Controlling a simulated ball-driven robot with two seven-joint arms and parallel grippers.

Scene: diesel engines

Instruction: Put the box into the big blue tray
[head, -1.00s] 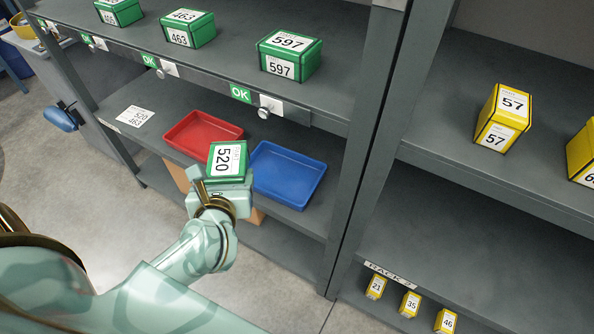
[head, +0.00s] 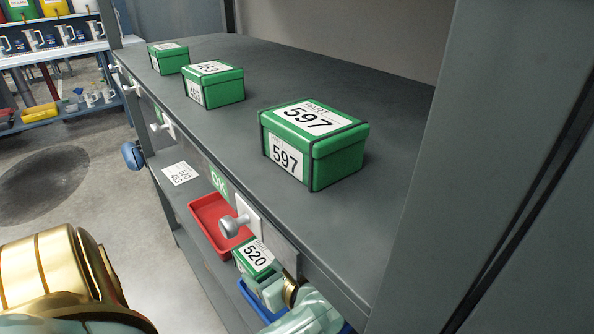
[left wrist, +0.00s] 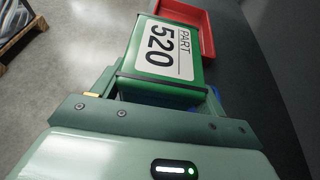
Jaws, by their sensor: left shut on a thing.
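The green box (head: 255,257) with a white label 520 is held in my left gripper (head: 268,284). In the left wrist view the same box (left wrist: 160,52) sits between the fingers, and the gripper (left wrist: 160,88) is shut on it. The big blue tray (head: 252,302) is on the lower shelf under the box and gripper, and they hide much of it. Only a small blue sliver shows beside the box in the left wrist view. The box is above the trays, close to the red tray's near end. My right gripper is not in view.
A red tray (head: 215,222) lies on the lower shelf beside the blue one. The upper shelf (head: 300,250), with a knob (head: 235,226) on its front edge, overhangs them. Green boxes, one marked 597 (head: 313,143), stand on it. A rack post (head: 450,150) rises at right.

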